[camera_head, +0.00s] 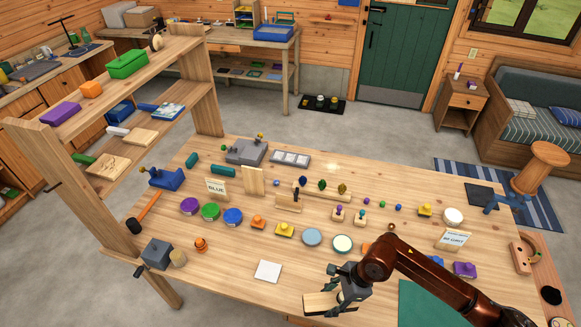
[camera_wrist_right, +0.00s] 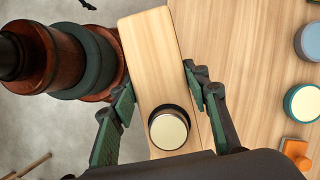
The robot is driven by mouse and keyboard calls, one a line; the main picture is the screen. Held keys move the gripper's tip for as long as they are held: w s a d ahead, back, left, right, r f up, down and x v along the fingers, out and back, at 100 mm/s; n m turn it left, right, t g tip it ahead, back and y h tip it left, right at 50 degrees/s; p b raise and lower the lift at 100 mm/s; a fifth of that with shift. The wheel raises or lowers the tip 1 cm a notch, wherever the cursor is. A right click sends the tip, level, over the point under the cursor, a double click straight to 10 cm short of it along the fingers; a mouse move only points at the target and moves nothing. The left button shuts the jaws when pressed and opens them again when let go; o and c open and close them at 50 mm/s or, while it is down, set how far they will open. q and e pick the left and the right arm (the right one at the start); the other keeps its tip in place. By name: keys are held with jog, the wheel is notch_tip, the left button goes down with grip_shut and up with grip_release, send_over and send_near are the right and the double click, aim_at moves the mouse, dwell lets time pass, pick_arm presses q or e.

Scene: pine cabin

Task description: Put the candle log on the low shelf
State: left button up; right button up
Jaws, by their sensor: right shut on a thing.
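The candle log (camera_head: 318,303) is a pale wooden block at the table's front edge in the head view. In the right wrist view it is a long pale block (camera_wrist_right: 152,50) with a round, dark-rimmed cream candle (camera_wrist_right: 168,130) in it. My right gripper (camera_head: 346,291) is shut on it, with its green-padded fingers (camera_wrist_right: 160,95) on either side of the block. I cannot tell whether the log touches the tabletop. The low shelf (camera_head: 137,136) is the lower board of the wooden shelf unit at left. My left gripper is not in view.
The low shelf holds a blue-and-white book (camera_head: 168,109), a white roll (camera_head: 117,131) and wooden boards (camera_head: 108,165). The table (camera_head: 215,258) between is crowded with coloured discs, a glue sign (camera_head: 216,187), a grey vise block (camera_head: 157,254) and a white card (camera_head: 268,270).

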jog(key=d+n+g, duration=0.1)
jog(key=n, duration=0.2)
jog(key=w+d+r+n+g+h+b, duration=0.1)
jog(key=d+n, duration=0.1)
jog(key=n, duration=0.1)
jog(key=w+d+r+n+g, duration=0.1)
jog(key=n, duration=0.2)
jog(key=shift+w+d+h+b, duration=0.25)
jog(key=shift+d+h+b, duration=0.1)
jog(key=shift+h, duration=0.05)
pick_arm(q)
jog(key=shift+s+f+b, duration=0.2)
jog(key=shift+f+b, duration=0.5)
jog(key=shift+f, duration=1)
pick_arm(e)
jog(key=w+d+r+n+g+h, duration=0.1)
jog(key=w+d+r+n+h, duration=0.1)
jog(key=d+r+n, duration=0.2)
jog(key=shift+w+r+n+h, duration=0.15)
jog(key=shift+r+n+h, duration=0.25)
jog(key=shift+r+n, duration=1.15)
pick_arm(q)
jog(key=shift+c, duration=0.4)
pick_arm(e)
jog(key=shift+f+n, duration=0.55)
jog(key=shift+f, duration=0.05)
